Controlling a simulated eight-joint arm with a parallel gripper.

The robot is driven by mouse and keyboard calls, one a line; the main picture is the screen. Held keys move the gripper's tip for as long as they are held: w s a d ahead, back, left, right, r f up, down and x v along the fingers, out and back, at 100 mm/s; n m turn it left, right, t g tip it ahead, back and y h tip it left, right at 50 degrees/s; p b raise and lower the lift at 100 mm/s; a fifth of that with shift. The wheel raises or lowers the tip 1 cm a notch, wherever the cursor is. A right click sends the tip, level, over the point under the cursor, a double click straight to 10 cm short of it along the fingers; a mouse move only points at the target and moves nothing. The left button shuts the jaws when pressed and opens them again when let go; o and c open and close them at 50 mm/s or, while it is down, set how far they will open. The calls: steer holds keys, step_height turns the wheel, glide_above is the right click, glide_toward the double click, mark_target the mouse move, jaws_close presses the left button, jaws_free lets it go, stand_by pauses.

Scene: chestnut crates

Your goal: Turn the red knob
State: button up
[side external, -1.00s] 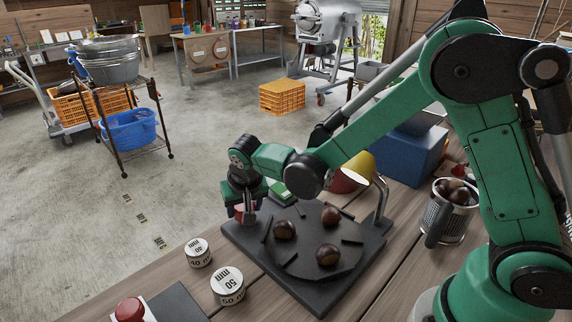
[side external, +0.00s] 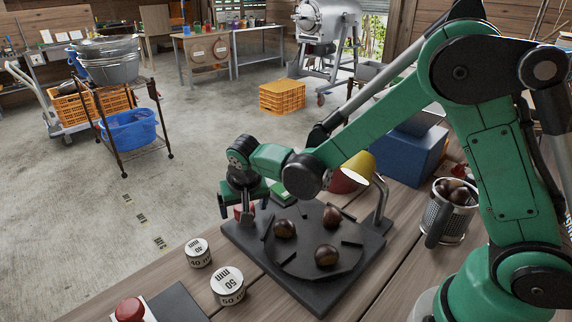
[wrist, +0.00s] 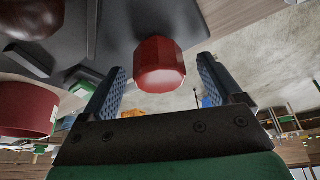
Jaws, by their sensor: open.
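The red knob (side external: 238,211) stands at the near left corner of a dark base plate (side external: 318,298). In the wrist view the red knob (wrist: 160,63) is a faceted block with a paler end face. My gripper (side external: 243,203) points down over it. In the wrist view my gripper (wrist: 161,70) is open, one blue textured finger on each side of the knob, with visible gaps, so neither finger seems to press on it.
Two round weights (side external: 228,286) stand on the wooden bench to the left. A red button (side external: 130,310) is at the front left.

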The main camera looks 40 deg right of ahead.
steer(key=shift+v, duration=2.8)
steer(key=shift+s+d+r, duration=0.1)
steer(key=shift+s+r, duration=0.05)
steer(key=s+d+r+n+t+y, duration=0.1)
steer(key=s+d+r+n, duration=0.1)
steer(key=s, duration=0.3)
steer(key=s+d+r+n+t, duration=0.2)
steer(key=s+d+r+n, duration=0.1)
steer(key=s, duration=0.3)
steer(key=shift+s+d+y, duration=0.2)
steer(key=shift+d+y, duration=0.2)
steer(key=shift+d, duration=0.2)
